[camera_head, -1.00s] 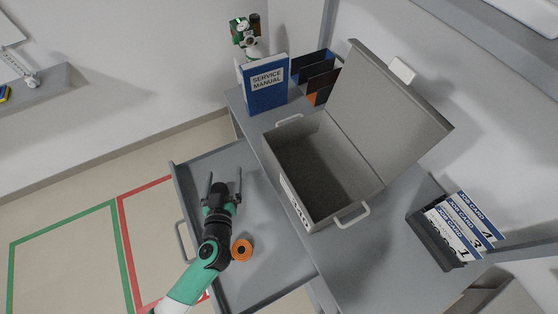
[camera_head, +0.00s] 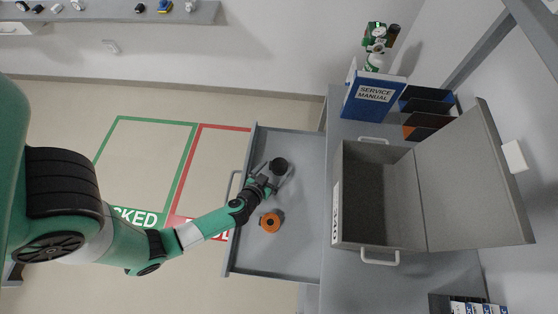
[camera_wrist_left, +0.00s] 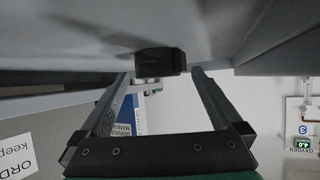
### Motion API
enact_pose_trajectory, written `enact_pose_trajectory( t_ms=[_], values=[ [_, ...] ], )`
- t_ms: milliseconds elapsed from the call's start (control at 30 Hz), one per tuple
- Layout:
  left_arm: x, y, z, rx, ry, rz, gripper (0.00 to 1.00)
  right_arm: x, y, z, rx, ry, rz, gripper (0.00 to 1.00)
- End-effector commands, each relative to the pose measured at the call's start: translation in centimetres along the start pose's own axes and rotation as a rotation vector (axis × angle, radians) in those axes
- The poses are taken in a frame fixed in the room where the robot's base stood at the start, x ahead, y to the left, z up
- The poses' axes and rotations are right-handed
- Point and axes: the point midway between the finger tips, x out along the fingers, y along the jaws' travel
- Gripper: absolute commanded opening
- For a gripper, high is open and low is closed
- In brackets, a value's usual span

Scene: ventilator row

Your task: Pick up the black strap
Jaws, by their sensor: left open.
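The black strap (camera_head: 278,165) looks like a small dark rolled or round item in the open grey drawer (camera_head: 306,191). My left gripper (camera_head: 274,176) is over the drawer, open, with its fingers reaching to the strap. In the left wrist view the strap (camera_wrist_left: 160,62) lies just beyond the open fingertips (camera_wrist_left: 164,75), roughly between them. A small gap seems to remain, and whether a finger touches it I cannot tell. My right gripper is not in view.
An orange roll (camera_head: 270,222) lies in the drawer beside my left wrist. An open grey box (camera_head: 345,240) with a raised lid (camera_head: 475,185) stands on the worktop. A blue service manual (camera_head: 372,103) stands behind it. The drawer's right part is bare.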

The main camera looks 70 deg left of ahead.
Motion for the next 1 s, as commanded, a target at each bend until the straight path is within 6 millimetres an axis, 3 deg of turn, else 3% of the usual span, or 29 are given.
enact_pose_trajectory(
  t_ms=[100,367,633,1000],
  values=[
    [0.6,-0.1,-0.1,-0.003,0.001,-0.001,1.0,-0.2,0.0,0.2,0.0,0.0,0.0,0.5],
    [4.8,-0.2,-0.5,-0.002,0.001,-0.002,1.0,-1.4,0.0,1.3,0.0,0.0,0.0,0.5],
    [5.2,-0.2,-0.7,-0.001,0.0,0.0,1.0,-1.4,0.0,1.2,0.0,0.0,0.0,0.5],
    [5.1,-0.2,-0.7,0.0,0.0,0.0,0.33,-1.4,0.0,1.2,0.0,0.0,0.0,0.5]
  ],
)
